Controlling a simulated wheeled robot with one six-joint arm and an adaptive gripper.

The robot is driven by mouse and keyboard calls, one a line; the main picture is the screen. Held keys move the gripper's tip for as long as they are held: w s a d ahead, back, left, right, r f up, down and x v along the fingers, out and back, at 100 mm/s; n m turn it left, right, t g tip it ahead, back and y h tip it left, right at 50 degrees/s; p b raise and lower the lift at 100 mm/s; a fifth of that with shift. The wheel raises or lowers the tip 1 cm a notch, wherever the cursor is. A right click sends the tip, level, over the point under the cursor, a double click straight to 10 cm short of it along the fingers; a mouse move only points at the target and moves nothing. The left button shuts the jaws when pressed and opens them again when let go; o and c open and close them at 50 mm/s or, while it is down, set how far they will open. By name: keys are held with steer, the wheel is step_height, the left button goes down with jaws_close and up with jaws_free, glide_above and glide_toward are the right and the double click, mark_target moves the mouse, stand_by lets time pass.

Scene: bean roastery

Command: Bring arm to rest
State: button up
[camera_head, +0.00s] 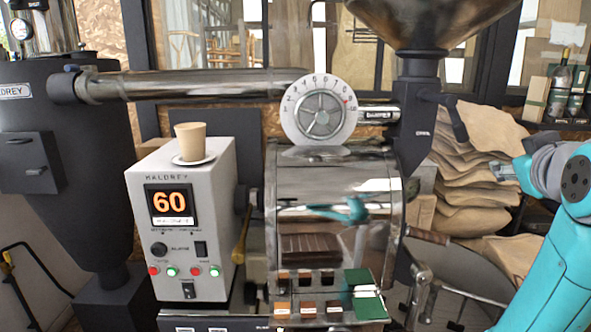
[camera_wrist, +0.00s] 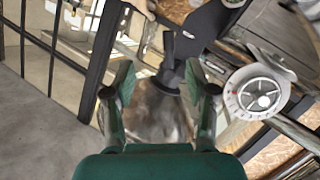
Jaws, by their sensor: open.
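My arm (camera_head: 553,240), teal with a grey wrist, stands at the right edge of the head view, to the right of the roaster and in front of stacked sacks. My gripper (camera_wrist: 160,85) shows in the wrist view with its two green-padded fingers spread apart. Nothing is between the fingers; a dark lever and a shiny metal surface show behind the gap. The fingertips are not clear in the head view.
The roaster drum (camera_head: 335,200) fills the middle, with a white dial (camera_head: 320,110) above it. A control box (camera_head: 180,240) reads 60 and bears a paper cup (camera_head: 190,142) on a saucer. Brown sacks (camera_head: 470,165) are piled at the right.

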steer(key=w+a+f+y, duration=0.1)
steer(key=a+f, duration=0.1)
steer(key=f, duration=0.8)
steer(key=w+a+f, duration=0.1)
steer(key=a+f, duration=0.1)
steer(key=f, duration=0.9)
steer(key=s+a+f+y, duration=0.1)
steer(key=s+a+f, duration=0.3)
steer(key=f, duration=0.5)
steer(key=s+a+f+y, duration=0.15)
steer(key=s+f, duration=0.35)
steer(key=f, duration=0.5)
steer(key=s+a+f, duration=0.3)
steer(key=s+f, duration=0.2)
steer(key=s, duration=0.4)
steer(key=s+a+f, duration=0.3)
steer(key=s+f, duration=0.2)
steer(key=s, duration=0.3)
steer(key=s+a+r+m+y, duration=0.1)
steer(key=s+a+y, duration=0.1)
steer(key=s, duration=1.8)
steer(key=shift+r+t, duration=0.3)
steer(key=shift+r, duration=0.05)
